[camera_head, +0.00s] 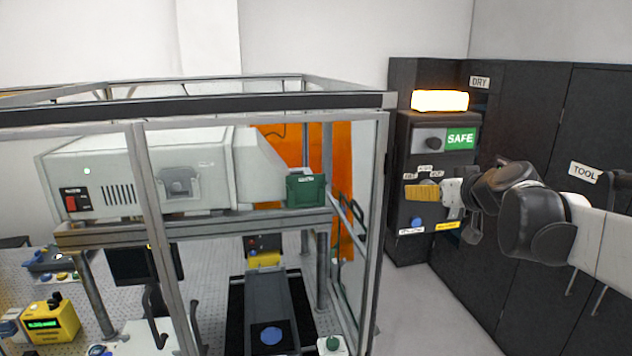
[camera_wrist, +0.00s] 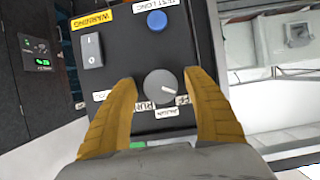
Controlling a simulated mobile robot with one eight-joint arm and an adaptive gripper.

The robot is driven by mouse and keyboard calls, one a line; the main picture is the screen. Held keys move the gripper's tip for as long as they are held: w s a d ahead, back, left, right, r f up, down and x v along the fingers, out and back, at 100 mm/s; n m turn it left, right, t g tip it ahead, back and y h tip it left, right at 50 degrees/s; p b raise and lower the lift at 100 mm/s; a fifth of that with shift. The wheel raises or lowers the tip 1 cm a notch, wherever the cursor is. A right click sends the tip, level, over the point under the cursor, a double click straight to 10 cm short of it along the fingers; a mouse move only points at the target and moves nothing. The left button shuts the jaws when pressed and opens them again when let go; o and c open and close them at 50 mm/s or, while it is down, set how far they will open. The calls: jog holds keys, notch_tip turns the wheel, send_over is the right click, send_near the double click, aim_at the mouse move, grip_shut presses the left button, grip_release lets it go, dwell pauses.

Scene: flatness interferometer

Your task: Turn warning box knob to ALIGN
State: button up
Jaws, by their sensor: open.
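The warning box (camera_wrist: 200,45) is a black panel that appears upside down in the wrist view; it also shows in the head view (camera_head: 400,214). Its round grey knob (camera_wrist: 160,86) carries a white pointer mark aimed right and slightly down in the wrist view. Small white labels (camera_wrist: 170,112) sit along the knob's lower side, too small to read surely, one partly behind the right finger. My gripper (camera_wrist: 160,78) is open, its yellow fingers on either side of the knob with a small gap each side.
The panel also has a blue button (camera_wrist: 157,20), a rocker switch (camera_wrist: 92,50) and a yellow warning label (camera_wrist: 91,19). Above it in the head view are a green SAFE sign (camera_head: 460,139) and a lit lamp (camera_head: 440,100). The framed enclosure (camera_head: 381,150) stands left of my gripper.

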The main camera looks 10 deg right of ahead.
jog(key=shift+w+f, duration=0.1)
jog(key=shift+w, duration=0.1)
jog(key=shift+a, duration=0.1)
jog(key=shift+c, duration=0.6)
jog(key=shift+s, duration=0.1)
jog(key=c, duration=1.1)
jog(key=shift+o, duration=0.2)
jog(key=shift+m+y+b, duration=0.6)
jog(key=shift+m, duration=0.2)
jog(key=m+y+b, duration=0.2)
jog(key=m, duration=0.1)
jog(key=m+t+y+b, duration=0.1)
jog(key=m+y+b, duration=0.1)
jog(key=m, duration=0.1)
jog(key=shift+m+b, duration=0.3)
jog(key=shift+b, duration=0.05)
